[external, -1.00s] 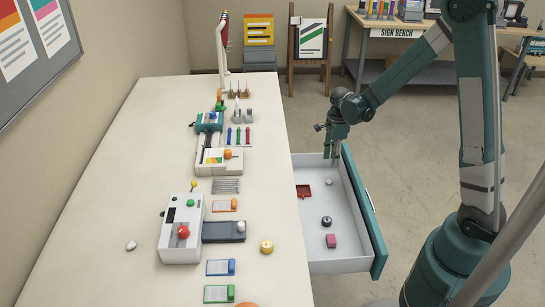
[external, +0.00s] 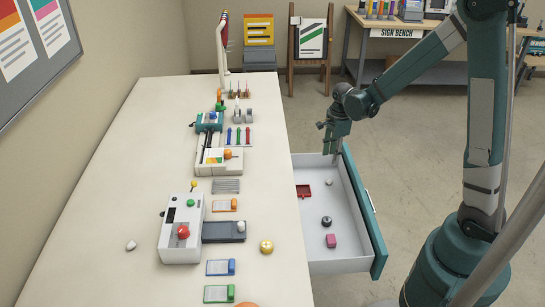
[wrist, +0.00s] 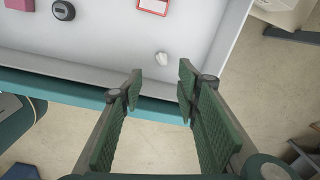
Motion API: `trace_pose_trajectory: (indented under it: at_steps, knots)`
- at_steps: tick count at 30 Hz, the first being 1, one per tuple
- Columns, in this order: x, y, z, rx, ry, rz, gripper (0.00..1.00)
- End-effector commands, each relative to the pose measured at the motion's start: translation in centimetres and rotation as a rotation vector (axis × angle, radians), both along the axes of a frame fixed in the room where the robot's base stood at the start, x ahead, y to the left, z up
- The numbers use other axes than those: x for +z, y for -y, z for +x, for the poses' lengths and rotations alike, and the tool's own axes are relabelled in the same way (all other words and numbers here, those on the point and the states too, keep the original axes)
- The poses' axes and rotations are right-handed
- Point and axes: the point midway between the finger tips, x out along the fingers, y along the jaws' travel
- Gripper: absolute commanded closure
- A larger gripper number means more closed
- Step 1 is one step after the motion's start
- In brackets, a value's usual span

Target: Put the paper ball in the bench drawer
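A small whitish crumpled lump that looks like the paper ball (external: 329,182) lies on the floor of the open bench drawer (external: 351,219). In the wrist view the paper ball (wrist: 161,58) lies just beyond my fingertips, inside the drawer's near wall and apart from both fingers. My gripper (external: 337,153) hangs over the far right end of the drawer. In the wrist view my gripper (wrist: 160,79) is open, with nothing between its green pads.
The drawer also holds a red tray (external: 304,191), a dark round thing (external: 326,221) and a pink block (external: 331,241). The bench top (external: 110,200) carries a laminator-like white machine (external: 182,229), several cards and another small white lump (external: 131,245). Open floor lies right of the drawer.

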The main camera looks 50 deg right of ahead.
Motion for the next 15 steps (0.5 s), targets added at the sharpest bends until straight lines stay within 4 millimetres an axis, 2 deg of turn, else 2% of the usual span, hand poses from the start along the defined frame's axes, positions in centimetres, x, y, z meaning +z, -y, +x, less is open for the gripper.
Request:
trace_pose_trajectory:
  at_steps: [15]
  knots:
    - [8.5,-4.0,-3.1,0.455,0.112,-0.068,0.68]
